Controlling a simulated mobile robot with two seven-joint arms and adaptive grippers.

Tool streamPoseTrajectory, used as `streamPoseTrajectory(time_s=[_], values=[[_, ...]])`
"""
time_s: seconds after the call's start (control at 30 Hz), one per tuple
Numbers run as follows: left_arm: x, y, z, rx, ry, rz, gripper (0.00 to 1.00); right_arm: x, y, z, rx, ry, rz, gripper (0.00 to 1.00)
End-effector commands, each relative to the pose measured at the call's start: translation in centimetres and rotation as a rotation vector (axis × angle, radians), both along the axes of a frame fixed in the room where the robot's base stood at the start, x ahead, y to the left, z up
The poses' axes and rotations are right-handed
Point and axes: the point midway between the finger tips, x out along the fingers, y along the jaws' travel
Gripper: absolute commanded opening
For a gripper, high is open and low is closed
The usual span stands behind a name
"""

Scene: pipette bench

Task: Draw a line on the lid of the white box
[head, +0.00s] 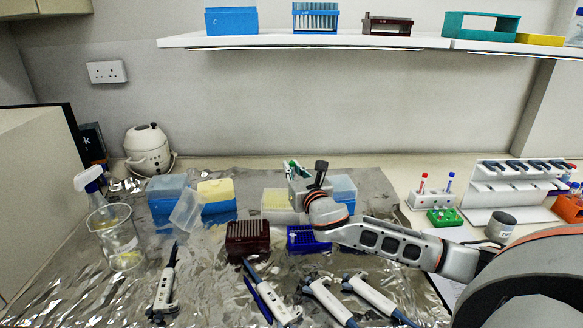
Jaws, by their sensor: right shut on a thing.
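My right gripper (297,172) reaches in from the right above the middle of the foil-covered bench and is mostly hidden by its own wrist. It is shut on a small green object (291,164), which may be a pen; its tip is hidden. A pale, cream-white box (277,201) stands just left of and below the gripper, partly behind my wrist. I cannot tell for certain whether it is the white box, nor whether the green object touches anything. No drawn line is visible. My left gripper is not in view.
A dark red rack (247,240) and a blue rack (300,239) stand in front. Several pipettes, one marked here (166,283), lie nearer. Blue boxes (166,198), a beaker (115,238) and a spray bottle (91,181) are left. A white pipette stand (511,186) is right.

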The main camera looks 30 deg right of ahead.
Motion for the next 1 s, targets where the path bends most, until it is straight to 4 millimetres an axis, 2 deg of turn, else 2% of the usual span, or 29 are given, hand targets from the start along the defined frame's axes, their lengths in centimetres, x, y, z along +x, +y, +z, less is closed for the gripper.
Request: streamPoseTrajectory(time_s=[1.0], values=[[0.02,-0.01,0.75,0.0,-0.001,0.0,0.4,-0.24,-0.43,-0.07,-0.001,0.001,-0.001,0.0]])
